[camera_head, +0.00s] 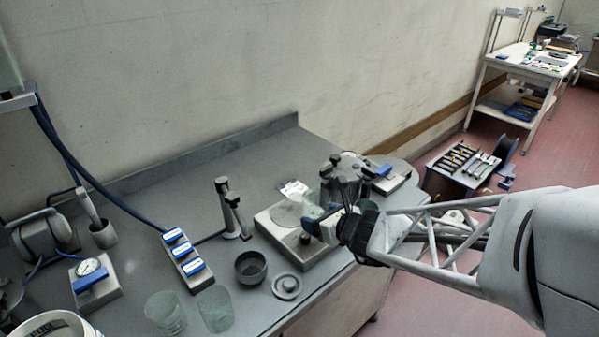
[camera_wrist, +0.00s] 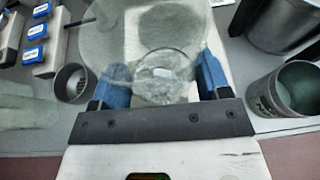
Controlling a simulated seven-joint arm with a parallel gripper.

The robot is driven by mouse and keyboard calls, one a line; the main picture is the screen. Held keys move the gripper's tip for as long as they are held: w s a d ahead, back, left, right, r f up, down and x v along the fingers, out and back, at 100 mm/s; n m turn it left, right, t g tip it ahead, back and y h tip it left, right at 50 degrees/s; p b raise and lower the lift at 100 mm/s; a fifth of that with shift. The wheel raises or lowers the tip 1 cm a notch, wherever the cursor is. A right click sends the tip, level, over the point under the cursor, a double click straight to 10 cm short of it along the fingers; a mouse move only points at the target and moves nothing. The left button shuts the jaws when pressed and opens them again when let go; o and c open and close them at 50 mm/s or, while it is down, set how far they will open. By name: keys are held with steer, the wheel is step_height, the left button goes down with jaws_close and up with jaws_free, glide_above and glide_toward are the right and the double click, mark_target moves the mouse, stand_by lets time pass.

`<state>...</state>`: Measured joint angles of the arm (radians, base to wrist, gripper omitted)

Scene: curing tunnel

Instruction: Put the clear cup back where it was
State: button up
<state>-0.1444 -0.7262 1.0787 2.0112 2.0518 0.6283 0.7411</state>
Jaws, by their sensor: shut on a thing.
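My gripper (camera_head: 325,215) is shut on a clear cup. In the wrist view, the clear cup (camera_wrist: 162,62) shows between the blue fingertips of my gripper (camera_wrist: 165,85). In the head view the held cup is partly hidden by the gripper, above or beside the right part of a grey block device with a round plate (camera_head: 285,216). I cannot tell whether the cup touches it. Two other clear cups (camera_head: 165,313) (camera_head: 214,308) stand side by side at the front of the bench.
A dark cup (camera_head: 251,267) and a round lid (camera_head: 287,286) stand front of the device. A block with blue labels (camera_head: 183,260), a small stand (camera_head: 232,210) and a gauge (camera_head: 93,275) are to the left. A grey-green cup (camera_wrist: 290,90) is close on the gripper's right in the wrist view.

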steer(key=s+n+g+y, duration=0.1)
steer(key=s, duration=0.1)
steer(key=s+a+n+g+y, duration=0.1)
steer(key=s+n, duration=0.1)
steer(key=shift+a+f+g, duration=0.15)
steer(key=shift+g, duration=0.15)
steer(key=shift+s+a+f+n+g+y, duration=0.1)
steer(key=shift+s+f+n+g+y, duration=0.05)
steer(key=shift+s+n+g+y, duration=0.4)
glide_above(294, 215)
steer(key=shift+s+d+f, duration=0.2)
steer(key=shift+s+f, duration=0.2)
steer(key=shift+f, duration=0.25)
steer(key=shift+w+a, duration=0.1)
steer(key=shift+w, duration=0.15)
steer(key=shift+w+a+f, duration=0.1)
steer(key=shift+w+f, duration=0.05)
steer(key=shift+f, duration=1.7)
steer(key=shift+f, duration=0.15)
